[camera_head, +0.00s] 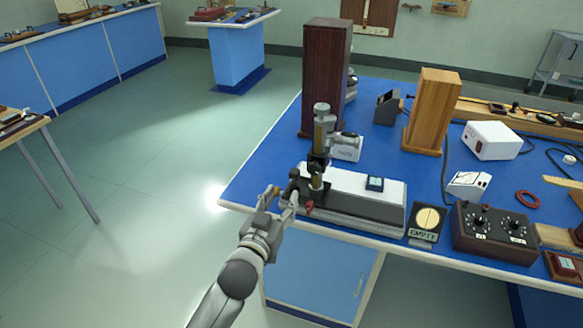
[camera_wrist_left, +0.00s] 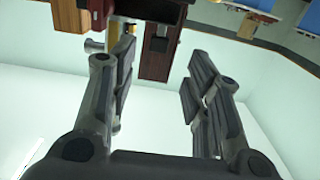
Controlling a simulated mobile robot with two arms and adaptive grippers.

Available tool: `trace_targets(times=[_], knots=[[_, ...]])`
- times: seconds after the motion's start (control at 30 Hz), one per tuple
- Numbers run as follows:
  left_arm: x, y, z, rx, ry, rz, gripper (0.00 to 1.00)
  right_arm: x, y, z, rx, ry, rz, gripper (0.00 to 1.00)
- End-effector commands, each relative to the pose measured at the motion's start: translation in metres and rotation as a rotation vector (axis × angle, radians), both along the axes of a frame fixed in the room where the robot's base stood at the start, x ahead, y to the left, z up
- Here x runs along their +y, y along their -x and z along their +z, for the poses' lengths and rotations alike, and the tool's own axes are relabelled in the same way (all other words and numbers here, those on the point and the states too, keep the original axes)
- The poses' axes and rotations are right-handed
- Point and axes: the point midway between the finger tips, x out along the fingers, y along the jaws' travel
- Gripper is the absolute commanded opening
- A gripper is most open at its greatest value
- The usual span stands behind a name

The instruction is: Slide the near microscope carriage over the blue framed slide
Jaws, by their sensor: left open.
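The near microscope carriage (camera_head: 318,160), dark with a brass tube, stands upright at the left end of its white-topped bed (camera_head: 350,184) on the blue bench. The blue framed slide (camera_head: 375,184) lies on the white top, to the right of the carriage and apart from it. My left gripper (camera_head: 278,197) is at the carriage's left foot, in front of the bench edge. In the left wrist view its two fingers (camera_wrist_left: 160,85) are spread with nothing between them. Whether a finger touches the carriage I cannot tell. My right gripper is not in view.
A tall dark wooden box (camera_head: 325,75) stands behind the carriage, and a lighter wooden box (camera_head: 432,110) is to the right. A round-dial card (camera_head: 427,222) and a dark knob box (camera_head: 495,230) stand right of the bed. Open floor (camera_head: 130,190) lies left of the bench.

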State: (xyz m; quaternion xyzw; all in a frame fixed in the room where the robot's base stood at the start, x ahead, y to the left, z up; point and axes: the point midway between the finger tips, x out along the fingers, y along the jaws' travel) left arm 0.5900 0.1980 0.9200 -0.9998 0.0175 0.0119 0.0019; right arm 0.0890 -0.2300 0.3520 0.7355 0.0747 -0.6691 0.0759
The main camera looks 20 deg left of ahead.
Motion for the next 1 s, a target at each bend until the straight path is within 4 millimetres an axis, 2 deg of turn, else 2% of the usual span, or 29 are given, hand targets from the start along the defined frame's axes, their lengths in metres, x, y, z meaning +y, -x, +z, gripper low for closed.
trace_targets(times=[0.1, 0.23, 0.7, 1.0], knots=[[0.0, -0.002, 0.013, -0.025, 0.006, 0.001, 0.45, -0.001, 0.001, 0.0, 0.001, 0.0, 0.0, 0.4], [0.0, -0.012, 0.014, -0.026, 0.005, 0.001, 0.45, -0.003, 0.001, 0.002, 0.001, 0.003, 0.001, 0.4], [-0.003, -0.084, 0.014, -0.024, 0.005, 0.001, 0.45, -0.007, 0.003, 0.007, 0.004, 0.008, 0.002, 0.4], [-0.004, -0.106, 0.012, -0.023, 0.006, 0.0, 0.45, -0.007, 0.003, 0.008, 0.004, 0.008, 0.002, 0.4]])
